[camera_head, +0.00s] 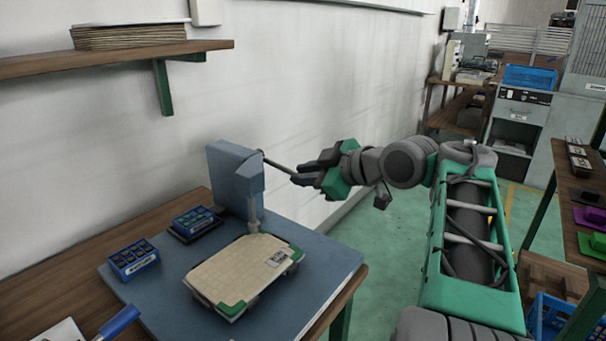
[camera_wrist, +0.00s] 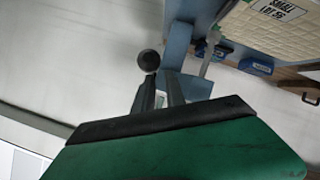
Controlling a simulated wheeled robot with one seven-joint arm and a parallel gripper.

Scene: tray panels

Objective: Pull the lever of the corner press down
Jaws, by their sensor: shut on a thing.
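The corner press (camera_head: 234,182) is a blue-grey upright body with a pale ram, standing on a blue base plate at the table's back. Its dark lever (camera_head: 279,167) runs from the side of the press toward my gripper, sloping slightly downward to the right. My gripper (camera_head: 306,176) is shut on the lever near its outer end. In the wrist view the lever's round dark knob (camera_wrist: 149,61) shows just beyond my fingers (camera_wrist: 157,92). A cream panel (camera_head: 240,269) with green corners lies on the base under the ram. The fingers hide the lever's end in the head view.
Two blue bins (camera_head: 133,260) (camera_head: 194,222) with small dark parts sit left of the panel. A blue-handled tool (camera_head: 117,322) lies at the front left. A wooden shelf (camera_head: 120,58) hangs on the wall above. The green floor right of the table is clear near the wall.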

